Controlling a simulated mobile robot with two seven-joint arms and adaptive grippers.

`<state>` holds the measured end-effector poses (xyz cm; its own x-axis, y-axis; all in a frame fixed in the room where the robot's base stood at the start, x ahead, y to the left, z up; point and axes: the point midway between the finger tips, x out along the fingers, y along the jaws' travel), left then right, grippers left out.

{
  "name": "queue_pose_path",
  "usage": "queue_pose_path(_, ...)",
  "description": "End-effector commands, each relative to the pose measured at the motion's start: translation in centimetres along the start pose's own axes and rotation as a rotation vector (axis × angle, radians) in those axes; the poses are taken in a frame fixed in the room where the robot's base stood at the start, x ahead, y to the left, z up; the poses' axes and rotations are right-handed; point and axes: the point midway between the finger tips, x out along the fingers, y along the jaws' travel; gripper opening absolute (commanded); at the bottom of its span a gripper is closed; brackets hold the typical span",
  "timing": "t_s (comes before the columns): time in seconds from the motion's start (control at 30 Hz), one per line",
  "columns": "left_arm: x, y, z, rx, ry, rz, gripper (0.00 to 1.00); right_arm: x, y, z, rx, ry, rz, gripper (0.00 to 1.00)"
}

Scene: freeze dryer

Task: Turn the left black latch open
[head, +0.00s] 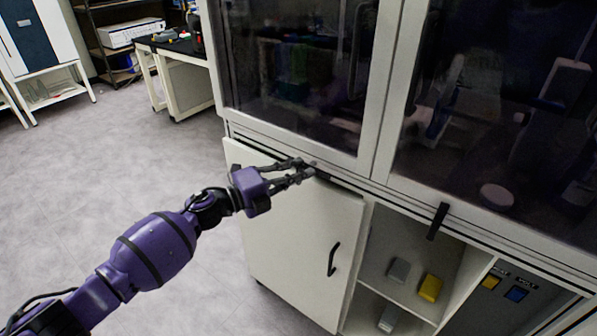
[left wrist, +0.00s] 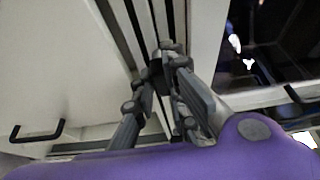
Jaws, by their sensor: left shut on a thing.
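The left black latch is on the ledge under the left glass door (head: 290,75) of the cabinet. It is mostly hidden by my left gripper (head: 305,170), whose fingers are closed around it. In the left wrist view my left gripper (left wrist: 165,62) also shows, with a small dark part between its fingertips at the ledge. The latch's exact angle cannot be told. My right gripper is in neither view.
A second black latch (head: 437,220) is farther right on the same ledge. Below the ledge are a white cupboard door (head: 290,245) with a black handle (head: 333,260), and open shelves holding a yellow block (head: 430,288) and grey blocks. Open floor (head: 100,170) lies to the left.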

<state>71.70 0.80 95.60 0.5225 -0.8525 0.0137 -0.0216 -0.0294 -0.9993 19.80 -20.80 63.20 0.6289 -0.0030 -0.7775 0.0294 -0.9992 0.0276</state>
Motion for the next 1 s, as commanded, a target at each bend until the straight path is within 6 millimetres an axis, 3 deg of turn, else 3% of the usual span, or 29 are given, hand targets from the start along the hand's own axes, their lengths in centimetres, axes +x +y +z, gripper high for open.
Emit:
queue_pose_path(0.63, -0.01, -0.01, 0.03, 0.051, -0.001, 0.021, 0.00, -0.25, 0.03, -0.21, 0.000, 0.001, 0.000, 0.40)
queue_pose_path(0.67, -0.01, -0.01, 0.04, 0.051, -0.001, 0.021, 0.14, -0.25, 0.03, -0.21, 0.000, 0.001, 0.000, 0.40)
queue_pose_path(0.8, -0.01, -0.01, 0.02, 0.050, -0.001, 0.021, 0.31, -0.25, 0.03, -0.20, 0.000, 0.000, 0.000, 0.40)
queue_pose_path(1.0, 0.00, -0.02, 0.01, 0.049, 0.000, 0.020, 0.31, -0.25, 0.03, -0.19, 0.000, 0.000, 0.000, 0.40)
